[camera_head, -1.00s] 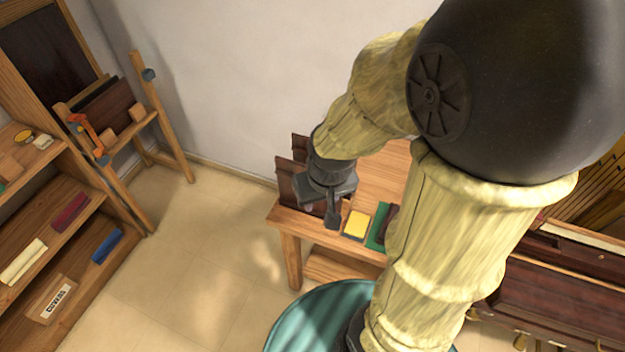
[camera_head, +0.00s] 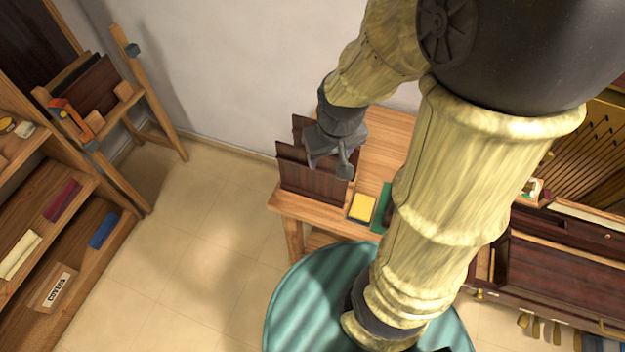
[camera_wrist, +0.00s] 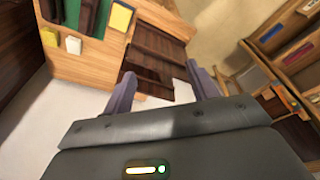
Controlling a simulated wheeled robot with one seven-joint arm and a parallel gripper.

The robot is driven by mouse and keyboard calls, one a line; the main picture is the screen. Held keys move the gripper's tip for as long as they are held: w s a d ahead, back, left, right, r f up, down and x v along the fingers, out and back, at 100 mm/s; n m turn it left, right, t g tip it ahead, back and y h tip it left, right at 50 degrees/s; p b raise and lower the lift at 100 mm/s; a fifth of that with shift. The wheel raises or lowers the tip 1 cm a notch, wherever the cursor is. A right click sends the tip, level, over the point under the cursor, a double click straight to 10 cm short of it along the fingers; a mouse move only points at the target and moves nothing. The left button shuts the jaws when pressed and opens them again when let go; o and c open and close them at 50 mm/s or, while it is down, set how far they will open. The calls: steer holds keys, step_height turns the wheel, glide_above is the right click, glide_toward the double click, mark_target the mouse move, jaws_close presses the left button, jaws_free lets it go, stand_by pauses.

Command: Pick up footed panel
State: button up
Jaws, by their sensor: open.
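Dark brown wooden panels stand upright at the left end of the wooden table, one in front (camera_head: 312,182) and one behind it, partly hidden. I cannot tell which is the footed panel or make out any feet. My gripper (camera_head: 330,164) points down over the panels' upper edges at their right side. In the wrist view its two grey fingers are wide apart, and the gripper (camera_wrist: 162,82) is open and empty. The dark panels (camera_wrist: 160,46) show beyond and between the fingertips, seemingly without contact.
A yellow item (camera_head: 362,207) and a green mat (camera_head: 384,222) lie on the table (camera_head: 385,135) right of the panels. The wall is close behind. Shelves (camera_head: 60,235) and a wooden stand (camera_head: 150,100) are at left. A piano case (camera_head: 560,265) is at right.

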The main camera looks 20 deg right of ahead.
steer(key=w+f+n+g, duration=0.1)
steer(key=w+n+g, duration=0.1)
steer(key=w+n, duration=0.7)
steer(key=w, duration=0.4)
steer(key=shift+w+n, duration=0.25)
steer(key=shift+n, duration=0.15)
steer(key=shift+f, duration=0.1)
step_height(320, 180, down, 12)
steer(key=p, duration=0.4)
steer(key=shift+f, duration=0.1)
steer(key=shift+s+f+p, duration=0.1)
steer(key=shift+f+p, duration=0.45)
steer(key=shift+p, duration=0.15)
steer(key=shift+f+p, duration=0.9)
steer(key=shift+f, duration=1.15)
